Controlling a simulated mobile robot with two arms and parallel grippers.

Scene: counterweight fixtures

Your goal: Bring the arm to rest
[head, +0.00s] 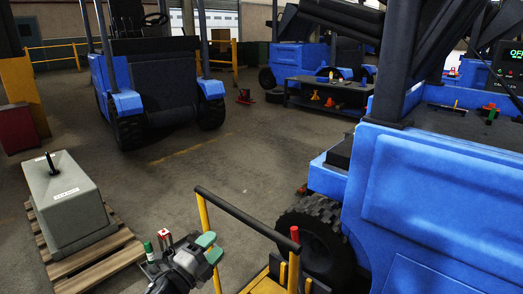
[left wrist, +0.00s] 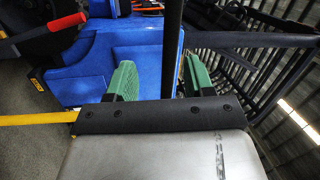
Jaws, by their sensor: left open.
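My left gripper (head: 210,247) is at the bottom middle of the head view, beside the yellow cart (head: 206,222) with a black handle bar. Its two green fingers are apart, and nothing is seen held between them. In the left wrist view the green fingers (left wrist: 160,80) stand apart too, with a dark upright post (left wrist: 172,45) showing between and beyond them. Whether the fingers touch the cart cannot be told. My right gripper is not in view.
A grey counterweight block (head: 67,200) sits on a wooden pallet (head: 88,264) at left. A large blue truck (head: 440,190) fills the right. A red-tipped lever (head: 294,243) rises from the cart. Another blue truck (head: 155,85) stands behind. The middle floor is clear.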

